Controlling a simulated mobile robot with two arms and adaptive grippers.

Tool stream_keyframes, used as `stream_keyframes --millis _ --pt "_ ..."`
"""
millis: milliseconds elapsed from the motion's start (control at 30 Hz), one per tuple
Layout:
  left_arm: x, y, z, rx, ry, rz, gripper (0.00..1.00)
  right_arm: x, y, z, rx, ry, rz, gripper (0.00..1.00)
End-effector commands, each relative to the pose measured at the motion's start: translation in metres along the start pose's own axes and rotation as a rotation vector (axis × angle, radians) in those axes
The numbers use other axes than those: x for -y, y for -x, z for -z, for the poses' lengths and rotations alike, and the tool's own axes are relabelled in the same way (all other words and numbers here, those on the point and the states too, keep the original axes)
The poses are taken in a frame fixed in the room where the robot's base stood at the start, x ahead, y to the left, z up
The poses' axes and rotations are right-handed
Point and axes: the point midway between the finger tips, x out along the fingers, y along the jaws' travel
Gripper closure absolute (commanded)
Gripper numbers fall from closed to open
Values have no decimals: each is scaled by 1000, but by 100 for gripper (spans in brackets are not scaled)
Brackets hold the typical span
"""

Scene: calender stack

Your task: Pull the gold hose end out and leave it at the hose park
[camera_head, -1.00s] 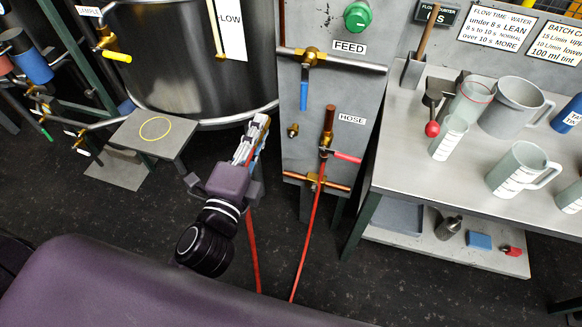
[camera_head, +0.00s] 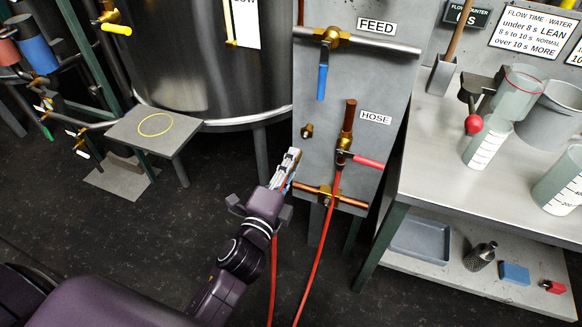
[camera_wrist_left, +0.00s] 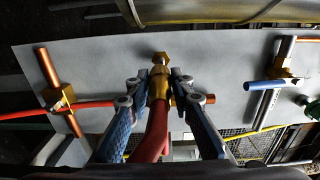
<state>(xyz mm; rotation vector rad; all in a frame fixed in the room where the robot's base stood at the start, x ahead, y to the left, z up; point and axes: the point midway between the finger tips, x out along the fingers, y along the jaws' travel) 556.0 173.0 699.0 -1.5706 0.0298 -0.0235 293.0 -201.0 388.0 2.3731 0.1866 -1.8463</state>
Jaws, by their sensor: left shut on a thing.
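The gold hose end (camera_wrist_left: 159,84) is between the fingers of my left gripper (camera_wrist_left: 158,80) in the left wrist view, with its red hose (camera_wrist_left: 155,135) trailing back toward the wrist. In the head view my left gripper (camera_head: 292,163) is at the lower left of the grey panel, and the red hose (camera_head: 273,265) hangs below it. The fingers hide the hose end there. A short brass stub (camera_head: 307,131) stands on the panel just above the fingertips. In the wrist view a brass nut (camera_wrist_left: 161,58) shows beyond the hose end; I cannot tell whether they touch. My right gripper is not in view.
The HOSE valve (camera_head: 342,157) with a red handle and a second red hose (camera_head: 319,240) is right of the gripper. A copper pipe (camera_head: 350,201) crosses below. The FEED valve (camera_head: 322,75) is above. A bench (camera_head: 440,170) stands right, a tank (camera_head: 190,60) left.

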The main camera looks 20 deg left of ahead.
Motion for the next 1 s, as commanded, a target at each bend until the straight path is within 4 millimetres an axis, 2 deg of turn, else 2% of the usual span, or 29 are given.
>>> stream_keyframes --millis 333,500,800,1000 --pt "2 0 0 0 0 1 100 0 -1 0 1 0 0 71" --pt "3 0 0 0 1 -1 100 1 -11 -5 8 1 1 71" --pt "3 -28 0 0 0 1 100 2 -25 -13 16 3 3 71" --pt "2 -38 0 0 1 0 100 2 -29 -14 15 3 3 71"
